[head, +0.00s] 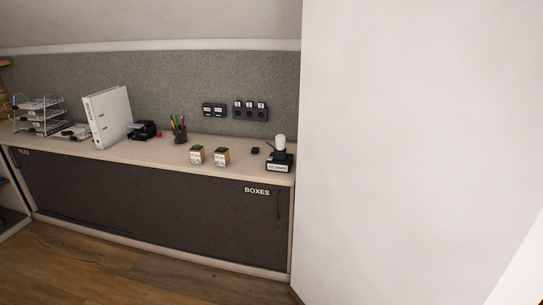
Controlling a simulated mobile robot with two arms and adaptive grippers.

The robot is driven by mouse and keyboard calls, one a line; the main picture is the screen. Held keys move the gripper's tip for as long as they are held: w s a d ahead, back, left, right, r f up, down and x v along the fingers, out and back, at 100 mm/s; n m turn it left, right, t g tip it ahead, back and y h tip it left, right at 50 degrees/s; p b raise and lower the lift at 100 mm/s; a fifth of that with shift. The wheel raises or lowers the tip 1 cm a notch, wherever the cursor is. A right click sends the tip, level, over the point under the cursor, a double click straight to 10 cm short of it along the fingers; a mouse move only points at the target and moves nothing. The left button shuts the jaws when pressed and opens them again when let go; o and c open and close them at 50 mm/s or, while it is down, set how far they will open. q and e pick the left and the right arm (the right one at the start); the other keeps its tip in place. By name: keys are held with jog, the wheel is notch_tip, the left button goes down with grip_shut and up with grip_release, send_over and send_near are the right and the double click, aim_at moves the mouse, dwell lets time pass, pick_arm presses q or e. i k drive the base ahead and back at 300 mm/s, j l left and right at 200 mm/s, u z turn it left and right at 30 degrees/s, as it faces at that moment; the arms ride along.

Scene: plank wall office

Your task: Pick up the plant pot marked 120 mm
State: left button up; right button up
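Two small pot-like items, a left one (197,155) and a right one (222,157), stand side by side on the counter (120,152) in the head view. Each has brown sides, a pale label and a dark green top. The label writing is too small to read, so I cannot tell whether either is the plant pot marked 120 mm. Neither of my grippers is in view.
A pen cup (180,134), black device (145,130), white binder (108,116) and wire trays (40,112) stand to the left. A black stand with a white rounded top (280,160) and a small black block (255,150) are right. A white wall (410,150) fills the right side.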

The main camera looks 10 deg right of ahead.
aim_at(222, 158)
jog(key=i+j+z, duration=0.25)
jog(key=z, duration=0.15)
jog(key=i+j+z, duration=0.55)
jog(key=j+z, duration=0.2)
